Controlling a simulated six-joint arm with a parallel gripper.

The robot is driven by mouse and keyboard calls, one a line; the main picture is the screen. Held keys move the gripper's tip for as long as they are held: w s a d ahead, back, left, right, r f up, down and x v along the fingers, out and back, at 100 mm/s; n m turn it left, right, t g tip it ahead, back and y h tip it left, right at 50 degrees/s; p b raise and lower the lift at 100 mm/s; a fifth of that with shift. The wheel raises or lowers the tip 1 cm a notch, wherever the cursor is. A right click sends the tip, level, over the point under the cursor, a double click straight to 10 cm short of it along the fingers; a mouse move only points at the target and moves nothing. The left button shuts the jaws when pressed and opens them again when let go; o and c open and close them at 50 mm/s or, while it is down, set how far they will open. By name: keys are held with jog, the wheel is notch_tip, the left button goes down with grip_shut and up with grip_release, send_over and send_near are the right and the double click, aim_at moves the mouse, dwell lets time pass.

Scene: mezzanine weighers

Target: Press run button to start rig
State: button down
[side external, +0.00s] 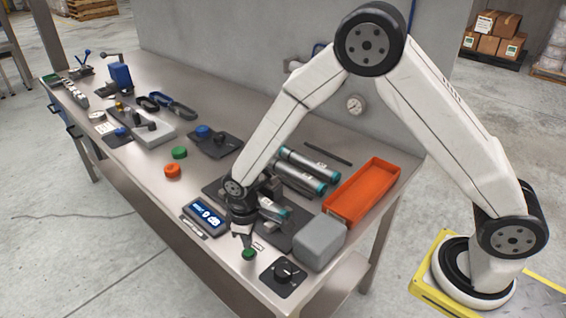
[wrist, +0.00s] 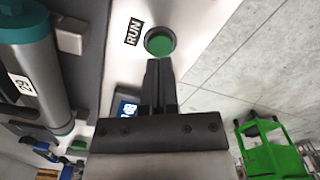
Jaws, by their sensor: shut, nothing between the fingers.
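The green round run button (wrist: 160,42) sits in a dark ring on the metal bench, beside a black RUN label (wrist: 134,32). In the side external view the button (side external: 249,254) is near the bench's front edge. My gripper (wrist: 159,64) is shut and empty, its fingertips pointing at the button. In the wrist view the tips overlap the ring's lower edge and the green cap shows beyond them. In the side view my gripper (side external: 244,237) is just above and behind the button. I cannot tell whether the tips touch it.
A lit display (side external: 206,217) is left of my gripper. A black rotary knob box (side external: 284,275) and a grey box (side external: 319,243) stand to the right. Teal-capped cylinders (side external: 300,173) and an orange tray (side external: 362,190) lie behind.

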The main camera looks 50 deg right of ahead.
aim_at(251, 251)
jog(key=shift+f, duration=1.2)
dwell(1.6)
jog(key=shift+r, duration=3.5)
jog(key=shift+s+d+r, duration=0.1)
jog(key=shift+d+r, duration=0.15)
jog(key=shift+d, duration=0.05)
jog(key=s+d+r+m+t, duration=0.1)
jog(key=s+d+r+m, duration=0.2)
jog(key=s+d, duration=0.3)
jog(key=s+d+r+m+t, duration=0.1)
jog(key=s+d+r+m, duration=0.2)
jog(key=s+d, duration=0.3)
jog(key=shift+s+d+r+t, duration=0.25)
jog(key=shift+s+d+t, duration=0.1)
jog(key=shift+d, duration=0.6)
